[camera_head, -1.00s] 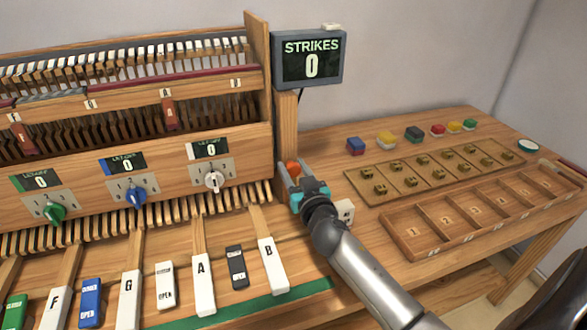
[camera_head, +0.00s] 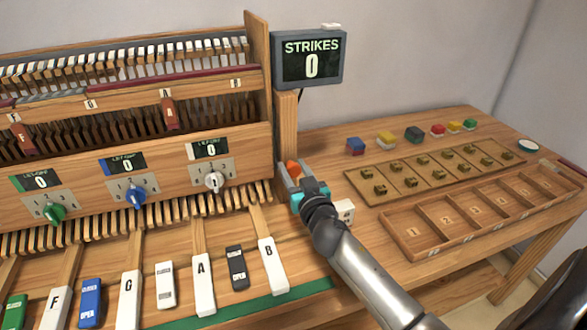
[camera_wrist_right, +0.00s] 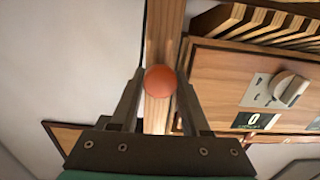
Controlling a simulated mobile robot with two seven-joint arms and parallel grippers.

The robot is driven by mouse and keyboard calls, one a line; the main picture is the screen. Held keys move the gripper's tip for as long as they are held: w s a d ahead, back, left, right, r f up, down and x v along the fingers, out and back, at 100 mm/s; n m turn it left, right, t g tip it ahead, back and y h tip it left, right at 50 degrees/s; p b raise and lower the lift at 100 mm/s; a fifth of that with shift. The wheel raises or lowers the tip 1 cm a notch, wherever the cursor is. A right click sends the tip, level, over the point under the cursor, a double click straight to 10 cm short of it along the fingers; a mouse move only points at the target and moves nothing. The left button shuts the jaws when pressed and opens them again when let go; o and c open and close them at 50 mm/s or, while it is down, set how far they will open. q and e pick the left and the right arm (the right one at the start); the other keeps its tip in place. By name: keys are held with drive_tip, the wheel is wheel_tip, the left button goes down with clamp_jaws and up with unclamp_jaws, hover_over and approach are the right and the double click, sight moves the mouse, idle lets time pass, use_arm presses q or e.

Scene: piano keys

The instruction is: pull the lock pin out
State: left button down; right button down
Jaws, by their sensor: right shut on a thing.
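The lock pin shows as a round orange-red knob (camera_head: 293,167) at the wooden post, low at the right end of the piano case. My right gripper (camera_head: 291,174) is shut on the knob. In the right wrist view the knob (camera_wrist_right: 160,80) sits between the two dark fingertips, in front of the wooden post. The pin's shaft is hidden behind the knob. My left gripper is not in view.
The wooden post (camera_head: 288,125) carries a screen (camera_head: 310,60) reading STRIKES 0. A white block (camera_head: 344,211) stands close to my right gripper. A compartment tray (camera_head: 400,238) and a board with brass pieces (camera_head: 357,184) lie to the right.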

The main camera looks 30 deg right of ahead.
sight(295, 171)
drive_tip(key=shift+v, duration=1.4)
drive_tip(key=shift+f, duration=0.1)
drive_tip(key=c, duration=0.7)
unclamp_jaws()
drive_tip(key=shift+s, duration=0.1)
drive_tip(key=v, duration=1.5)
drive_tip(key=shift+s, duration=0.15)
